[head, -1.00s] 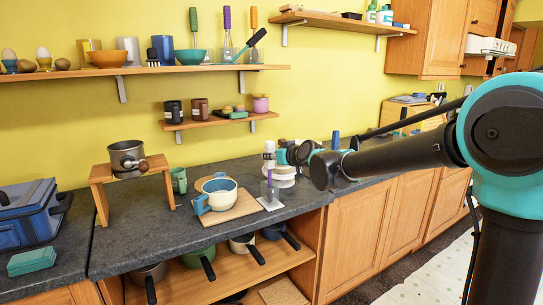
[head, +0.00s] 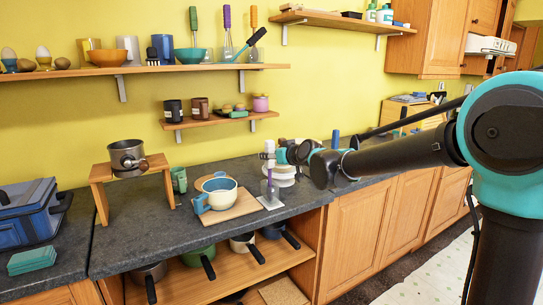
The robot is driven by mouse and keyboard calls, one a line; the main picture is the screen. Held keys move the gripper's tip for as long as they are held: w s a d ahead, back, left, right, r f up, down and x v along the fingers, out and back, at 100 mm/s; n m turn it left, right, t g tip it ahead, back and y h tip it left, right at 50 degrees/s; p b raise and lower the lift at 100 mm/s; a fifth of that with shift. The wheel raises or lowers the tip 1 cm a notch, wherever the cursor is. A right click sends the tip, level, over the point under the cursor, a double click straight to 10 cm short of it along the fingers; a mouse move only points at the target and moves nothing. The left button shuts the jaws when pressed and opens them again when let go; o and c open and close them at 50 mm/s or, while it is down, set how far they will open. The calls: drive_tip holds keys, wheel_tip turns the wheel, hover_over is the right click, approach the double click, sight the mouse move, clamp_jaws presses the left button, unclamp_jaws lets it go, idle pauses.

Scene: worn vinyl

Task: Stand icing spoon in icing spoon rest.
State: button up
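A white flat base with a small purple-grey upright holder, which looks like the icing spoon rest (head: 272,203), stands on the dark counter right of the wooden board. My gripper (head: 267,156) is just above it, small and far off at the end of my arm. A pale upright piece (head: 269,146), possibly the icing spoon's handle, shows at the fingertips. A thin stem seems to run down from there toward the holder. I cannot tell whether it is inside the holder or only in front of it. The finger gap is too small to make out.
White stacked dishes (head: 285,181) are close behind my gripper. A pot (head: 127,157) sits on a wooden stand (head: 100,175). The counter's front strip is clear.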

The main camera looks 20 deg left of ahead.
drive_tip(key=shift+d, duration=0.1)
drive_tip(key=v, duration=0.7)
drive_tip(key=shift+s+d+r, duration=0.2)
drive_tip(key=shift+s+d, duration=0.05)
drive_tip(key=shift+d, duration=0.05)
idle(1.2)
idle(0.4)
drive_tip(key=v, duration=1.2)
idle(0.4)
drive_tip(key=d+f+m+g+h, duration=0.1)
drive_tip(key=d+f+m+h, duration=0.15)
drive_tip(key=d+f, duration=0.85)
drive_tip(key=s+d+f+m+g+h, duration=0.1)
drive_tip(key=s+d+f+m+h, duration=0.1)
drive_tip(key=s+d+f, duration=0.3)
drive_tip(key=s+d+f+m+g+h, duration=0.2)
drive_tip(key=s+d+f, duration=0.3)
drive_tip(key=d+f, duration=0.5)
drive_tip(key=s+d+f+m+g+h, duration=0.1)
drive_tip(key=s+d+f+m+h, duration=0.2)
drive_tip(key=d+f, duration=0.5)
drive_tip(key=shift+s+d+f+h, duration=0.4)
drive_tip(key=shift+s+d+h, duration=0.35)
drive_tip(key=shift+s+d, duration=0.25)
